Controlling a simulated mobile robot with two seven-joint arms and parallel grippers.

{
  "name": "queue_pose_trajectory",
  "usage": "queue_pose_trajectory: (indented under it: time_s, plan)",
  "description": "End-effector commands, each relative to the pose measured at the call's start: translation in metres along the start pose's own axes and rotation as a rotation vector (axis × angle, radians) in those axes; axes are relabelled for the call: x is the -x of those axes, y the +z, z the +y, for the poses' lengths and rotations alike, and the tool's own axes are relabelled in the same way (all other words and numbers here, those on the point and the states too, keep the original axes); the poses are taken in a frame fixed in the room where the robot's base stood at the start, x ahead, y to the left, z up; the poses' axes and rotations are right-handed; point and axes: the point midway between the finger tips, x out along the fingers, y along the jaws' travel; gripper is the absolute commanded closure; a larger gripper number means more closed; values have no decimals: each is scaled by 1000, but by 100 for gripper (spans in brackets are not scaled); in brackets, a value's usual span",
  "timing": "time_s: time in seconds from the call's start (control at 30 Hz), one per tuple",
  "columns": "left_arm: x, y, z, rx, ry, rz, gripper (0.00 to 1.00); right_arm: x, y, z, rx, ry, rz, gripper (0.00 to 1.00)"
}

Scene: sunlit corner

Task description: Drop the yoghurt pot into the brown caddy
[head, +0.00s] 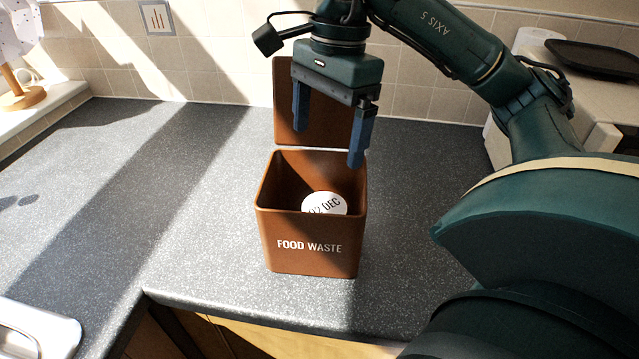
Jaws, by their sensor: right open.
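The brown caddy (311,262), marked "FOOD WASTE", stands upright on the grey worktop near its front edge. Its lid (288,115) is raised at the back. A round white lid printed with a date ending in "DEC" (325,204) shows inside the caddy; it appears to be the yoghurt pot, and the rest of it is hidden by the front wall. My right gripper (329,135) is above the caddy with its two blue fingers spread, pointing down and holding nothing. The right finger reaches down near the caddy's back right rim. My left gripper is not in view.
The worktop (190,190) is clear to the left of the caddy. A metal sink edge (38,325) lies at the front left. A white appliance (595,90) with a dark tray (595,58) on top stands at the back right. A tiled wall (220,55) runs behind.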

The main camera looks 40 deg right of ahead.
Motion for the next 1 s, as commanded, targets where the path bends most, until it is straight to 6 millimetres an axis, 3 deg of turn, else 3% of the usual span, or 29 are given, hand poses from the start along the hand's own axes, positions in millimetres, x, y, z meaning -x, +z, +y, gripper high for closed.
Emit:
queue_pose_trajectory:
  time_s: [0.03, 0.1, 0.33, 0.5, 1.0]
  plan:
    - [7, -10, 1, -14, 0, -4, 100, 21, 0, 0, -2, -5, 0, 9]
    - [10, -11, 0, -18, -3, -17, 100, 36, 0, 0, -2, -5, 0, 9]
    - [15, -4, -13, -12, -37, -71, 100, 72, 0, 0, -2, -2, 0, 9]
    - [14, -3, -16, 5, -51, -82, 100, 80, 0, 0, -1, -1, 0, 9]
    - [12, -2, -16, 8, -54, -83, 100, 80, 0, 0, -1, 0, -1, 9]
